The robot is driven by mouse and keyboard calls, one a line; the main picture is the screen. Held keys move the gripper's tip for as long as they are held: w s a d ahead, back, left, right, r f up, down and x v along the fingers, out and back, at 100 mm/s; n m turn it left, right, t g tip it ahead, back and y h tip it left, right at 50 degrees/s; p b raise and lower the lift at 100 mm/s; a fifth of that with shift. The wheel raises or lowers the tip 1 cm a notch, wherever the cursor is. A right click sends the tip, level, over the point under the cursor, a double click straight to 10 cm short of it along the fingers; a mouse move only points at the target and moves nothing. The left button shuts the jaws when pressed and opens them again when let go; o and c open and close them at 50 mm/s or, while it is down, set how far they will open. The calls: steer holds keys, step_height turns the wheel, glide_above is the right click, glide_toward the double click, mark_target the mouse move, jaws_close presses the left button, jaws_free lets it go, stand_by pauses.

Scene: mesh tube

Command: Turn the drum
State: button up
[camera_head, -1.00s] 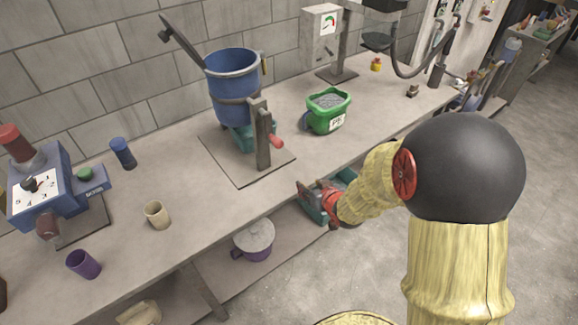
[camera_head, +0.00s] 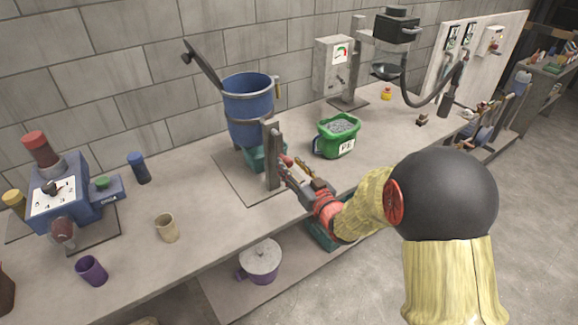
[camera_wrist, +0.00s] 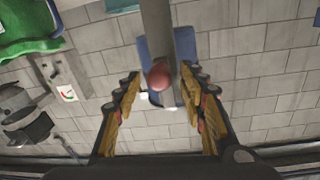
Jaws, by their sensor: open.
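The blue drum (camera_head: 249,97) is an open-topped bucket tilted in a stand on the bench, with a grey upright post (camera_head: 271,155) at its front. A red knob handle (camera_head: 286,160) is by the post; it also shows in the wrist view (camera_wrist: 159,77). My gripper (camera_head: 297,170) is at the handle's right, above the bench. In the wrist view its fingers are spread wide on both sides of the red knob, with visible gaps between knob and pads. Part of the handle is hidden behind the fingers in the head view.
A green tub of grey pellets (camera_head: 338,137) stands right of the drum, close to my arm. A blue machine with dials (camera_head: 60,194), a beige cup (camera_head: 167,228) and a purple cup (camera_head: 91,270) stand at left. A lidded pot (camera_head: 261,260) is below.

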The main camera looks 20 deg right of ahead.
steer(key=shift+x, duration=0.8)
steer(key=shift+c, duration=1.4)
steer(key=c, duration=0.8)
